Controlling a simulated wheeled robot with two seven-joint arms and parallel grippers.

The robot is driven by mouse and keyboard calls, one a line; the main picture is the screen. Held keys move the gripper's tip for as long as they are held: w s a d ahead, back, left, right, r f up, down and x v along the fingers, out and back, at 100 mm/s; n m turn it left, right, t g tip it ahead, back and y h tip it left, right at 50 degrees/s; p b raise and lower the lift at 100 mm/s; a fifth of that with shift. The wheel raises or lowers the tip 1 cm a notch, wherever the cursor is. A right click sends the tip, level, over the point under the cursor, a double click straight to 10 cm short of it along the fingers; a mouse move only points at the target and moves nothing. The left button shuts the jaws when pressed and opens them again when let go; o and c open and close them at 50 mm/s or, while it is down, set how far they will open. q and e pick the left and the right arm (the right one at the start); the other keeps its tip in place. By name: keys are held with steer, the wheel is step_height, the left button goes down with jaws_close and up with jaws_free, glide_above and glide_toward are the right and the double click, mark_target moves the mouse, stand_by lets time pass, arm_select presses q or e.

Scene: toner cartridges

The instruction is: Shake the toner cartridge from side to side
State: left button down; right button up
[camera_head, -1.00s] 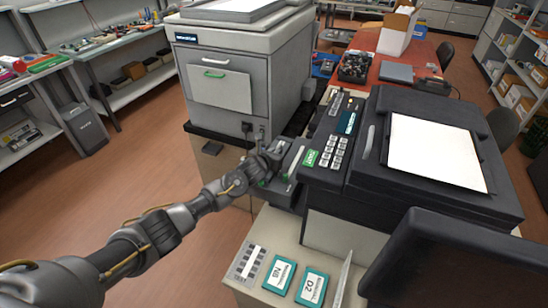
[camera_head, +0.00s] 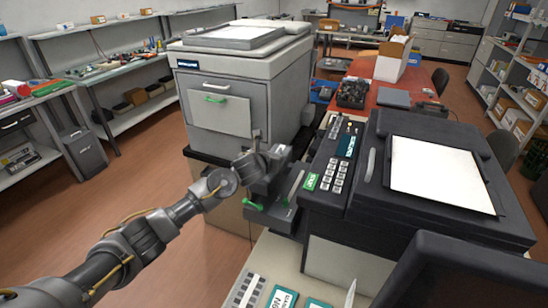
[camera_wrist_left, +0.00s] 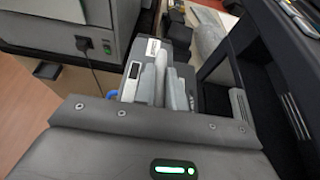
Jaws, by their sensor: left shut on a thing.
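My left gripper (camera_head: 266,162) reaches in from the left, between the grey machine and the black copier. In the left wrist view its pale fingers (camera_wrist_left: 160,84) are shut on a dark grey block with a small white label, which I take to be the toner cartridge (camera_wrist_left: 179,50). The head view shows only a little of this block, and its far end is hidden. Below the gripper, a dark part with a green handle (camera_head: 253,205) sits against the copier's left side; I cannot tell if it touches the cartridge. My right gripper is not in view.
The black copier (camera_head: 425,250) stands close on the right, its keypad near the gripper. The big grey machine (camera_head: 240,75) stands behind, with a plug and cord (camera_wrist_left: 84,46). The floor at left is open.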

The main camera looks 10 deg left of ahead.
arm_select(q)
steer(key=shift+s+r, duration=0.2)
steer(key=shift+s, duration=0.15)
steer(key=s, duration=0.2)
steer(key=s+a+p, duration=0.1)
steer(key=s, duration=0.1)
steer(key=shift+s, duration=0.4)
steer(key=shift+w+f, duration=0.1)
steer(key=shift+w, duration=0.15)
steer(key=w+b, duration=0.1)
steer(key=w, duration=0.1)
steer(key=w+d+b, duration=0.1)
steer(key=w, duration=0.1)
steer(key=shift+w+f, duration=0.15)
steer(key=shift+w, duration=0.15)
steer(key=shift+w+d, duration=0.1)
steer(key=shift+w, duration=0.3)
steer(key=shift+s+r, duration=0.15)
steer(key=shift+r, duration=0.05)
